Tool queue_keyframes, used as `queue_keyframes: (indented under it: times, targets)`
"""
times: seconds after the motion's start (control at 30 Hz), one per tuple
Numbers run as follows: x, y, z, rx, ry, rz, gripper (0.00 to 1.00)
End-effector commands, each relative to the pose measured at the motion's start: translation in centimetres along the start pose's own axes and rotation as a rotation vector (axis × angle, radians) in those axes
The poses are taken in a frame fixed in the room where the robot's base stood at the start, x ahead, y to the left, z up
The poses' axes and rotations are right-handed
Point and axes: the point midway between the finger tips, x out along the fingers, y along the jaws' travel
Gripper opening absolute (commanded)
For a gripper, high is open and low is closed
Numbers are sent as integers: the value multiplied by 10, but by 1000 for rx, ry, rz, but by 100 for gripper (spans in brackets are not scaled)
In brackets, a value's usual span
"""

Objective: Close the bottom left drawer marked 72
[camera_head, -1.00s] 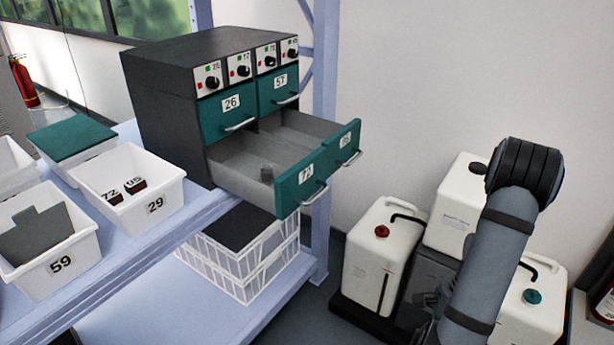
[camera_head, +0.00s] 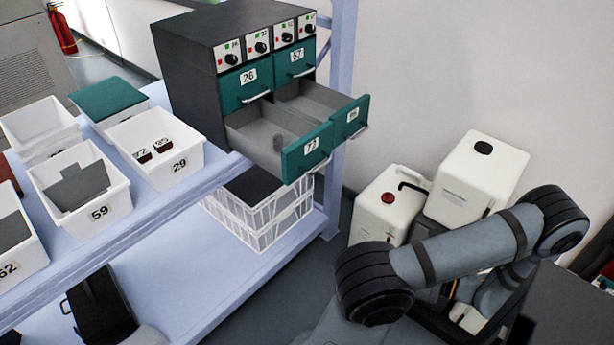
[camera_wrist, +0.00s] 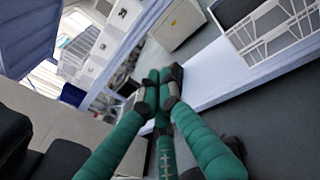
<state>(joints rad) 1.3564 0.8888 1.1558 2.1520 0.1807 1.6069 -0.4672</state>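The bottom left drawer marked 72 (camera_head: 300,160) has a teal front with a silver handle. It is pulled out of the dark cabinet (camera_head: 195,75). In the head view the gripper is hidden or out of frame; only my arm links show at lower right.
Drawers 26 (camera_head: 243,90) and 57 (camera_head: 296,58) above are shut. White bins, including 29 (camera_head: 185,172) and 59 (camera_head: 112,203), stand on the shelf at left. A white wire basket (camera_head: 255,235) sits below the drawers. White canisters (camera_head: 478,185) stand at right near my arm.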

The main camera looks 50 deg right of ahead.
Motion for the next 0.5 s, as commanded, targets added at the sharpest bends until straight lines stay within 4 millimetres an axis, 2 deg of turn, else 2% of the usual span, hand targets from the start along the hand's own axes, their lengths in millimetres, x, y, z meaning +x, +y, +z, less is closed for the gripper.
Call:
queue_keyframes:
  times: [0.1,0.23,0.33,0.5]
  targets:
    - [-7,-29,39,-17,-137,-101,0]
    - [-17,-55,73,-48,-258,-199,0]
    - [-21,-62,84,-94,-292,-236,0]
    - [-9,-64,87,-124,-286,-234,0]
